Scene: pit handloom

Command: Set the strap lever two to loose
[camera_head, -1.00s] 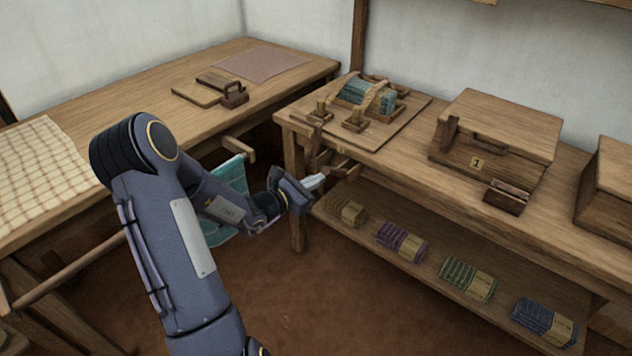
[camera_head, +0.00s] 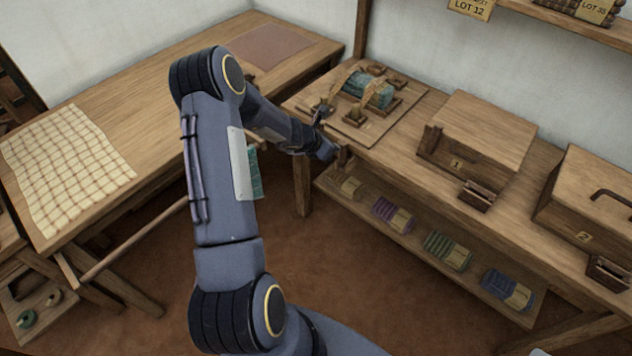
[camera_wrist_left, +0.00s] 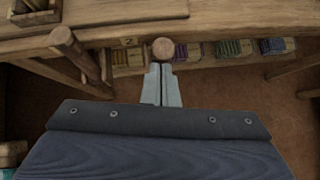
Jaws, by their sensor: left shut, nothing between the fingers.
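A teal cloth bundle (camera_head: 367,92) sits on a board on the bench, with tan straps (camera_head: 378,88) over it. In the left wrist view two wooden pegs stick out near the bench edge: a left one (camera_wrist_left: 63,38) and a round-ended one (camera_wrist_left: 163,47). A small "2" tag (camera_wrist_left: 127,41) is between them; which peg it marks I cannot tell. My left gripper (camera_wrist_left: 161,68) is shut and empty, its tips just below the round-ended peg; contact is unclear. In the head view my left gripper (camera_head: 328,152) is at the bench's front edge, its fingers largely hidden. My right gripper is out of view.
Box 1 (camera_head: 490,125) and box 2 (camera_head: 590,195) stand farther right on the bench. Several cloth bundles lie on the low shelf (camera_head: 415,235). A side table (camera_head: 150,85) with a checked cloth (camera_head: 65,165) is at left. Open floor lies between.

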